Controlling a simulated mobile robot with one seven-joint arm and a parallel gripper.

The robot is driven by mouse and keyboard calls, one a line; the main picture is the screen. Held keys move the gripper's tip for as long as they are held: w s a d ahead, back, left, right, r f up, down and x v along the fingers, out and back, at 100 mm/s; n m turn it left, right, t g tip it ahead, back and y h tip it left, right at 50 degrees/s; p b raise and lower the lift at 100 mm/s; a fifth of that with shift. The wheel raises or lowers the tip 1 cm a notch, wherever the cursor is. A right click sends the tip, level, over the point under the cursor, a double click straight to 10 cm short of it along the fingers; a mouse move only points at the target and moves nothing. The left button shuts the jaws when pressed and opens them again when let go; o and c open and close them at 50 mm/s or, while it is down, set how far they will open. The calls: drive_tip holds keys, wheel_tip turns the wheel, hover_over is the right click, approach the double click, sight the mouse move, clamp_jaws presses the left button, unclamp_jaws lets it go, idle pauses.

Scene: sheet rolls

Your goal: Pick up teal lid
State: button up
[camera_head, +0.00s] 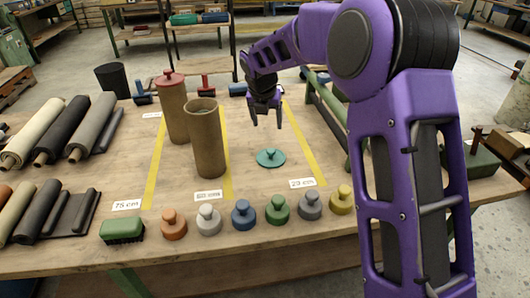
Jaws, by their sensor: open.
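The teal lid (270,157) is a flat disc with a small knob on top. It lies on the wooden table (250,190), right of the brown tube and left of the right-hand yellow line. My gripper (266,118) hangs above the table, a little higher in the picture than the lid and apart from it. Its fingers point down and are spread open, with nothing between them. Nothing hides the lid.
An open brown tube (207,145) stands left of the lid; a taller tube with a red lid (171,80) stands behind it. Several knobbed lids and a green brush (122,230) line the front edge. Sheet rolls (78,125) lie at left. A green rail (335,122) runs at right.

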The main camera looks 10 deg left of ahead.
drive_tip(key=b, duration=0.1)
approach(271, 150)
wheel_tip(271, 150, down, 2)
drive_tip(key=shift+f, duration=0.15)
drive_tip(key=shift+w+b+x, duration=0.15)
drive_tip(key=shift+w+x, duration=0.05)
drive_tip(key=shift+x, duration=1.4)
drive_tip(key=shift+w+b+x, duration=0.15)
drive_tip(key=shift+x, duration=1.45)
clamp_jaws()
